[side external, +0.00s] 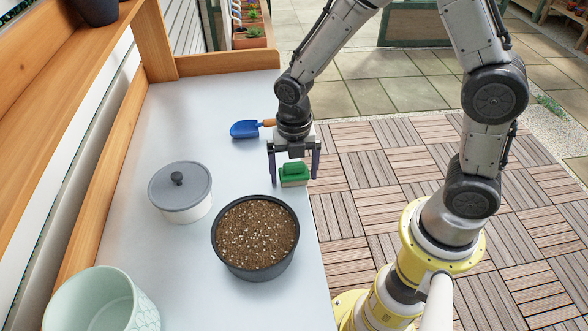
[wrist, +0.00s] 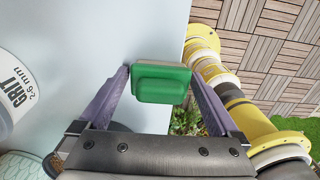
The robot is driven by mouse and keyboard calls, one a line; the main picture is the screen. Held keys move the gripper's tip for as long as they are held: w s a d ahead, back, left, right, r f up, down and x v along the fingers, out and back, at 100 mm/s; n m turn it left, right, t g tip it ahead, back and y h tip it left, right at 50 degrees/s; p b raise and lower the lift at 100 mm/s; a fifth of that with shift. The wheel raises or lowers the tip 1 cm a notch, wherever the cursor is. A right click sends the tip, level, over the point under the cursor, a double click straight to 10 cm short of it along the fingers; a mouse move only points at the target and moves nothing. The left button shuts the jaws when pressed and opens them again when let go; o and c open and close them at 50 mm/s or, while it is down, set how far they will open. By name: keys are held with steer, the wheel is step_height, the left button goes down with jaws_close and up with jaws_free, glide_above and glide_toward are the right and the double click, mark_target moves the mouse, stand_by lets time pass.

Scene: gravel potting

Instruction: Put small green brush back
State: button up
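The small green brush (side external: 294,174) has a green handle over a pale base and is at the right edge of the grey-white table. It also shows in the wrist view (wrist: 161,84), beside the table edge. My gripper (side external: 294,172) points down over the brush, with one finger on each side of it. The fingers stand wide, and small gaps show between them and the brush in the side view. In the wrist view my gripper (wrist: 161,75) has its fingertips close beside the brush's ends. Whether the brush's underside touches the table is hard to tell.
A dark pot of gravelly soil (side external: 254,240) stands just in front of the brush. A white container with a grey lid (side external: 180,190) stands left, its grit label (wrist: 17,86) showing. A blue trowel (side external: 246,129) lies behind. A mint pot (side external: 100,302) stands front left. The back left is clear.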

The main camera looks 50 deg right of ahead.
mark_target(295, 163)
steer(key=shift+r, duration=0.1)
step_height(295, 163, up, 12)
steer(key=shift+f, duration=0.2)
steer(key=s+d+r+m+t, duration=0.2)
steer(key=s+m, duration=0.6)
steer(key=m, duration=0.5)
steer(key=s+d+r+m+t, duration=0.3)
steer(key=s+r+m, duration=0.3)
steer(key=m, duration=0.8)
steer(key=shift+s+d+t, duration=0.3)
steer(key=shift+s+d, duration=0.35)
steer(key=shift+s, duration=0.5)
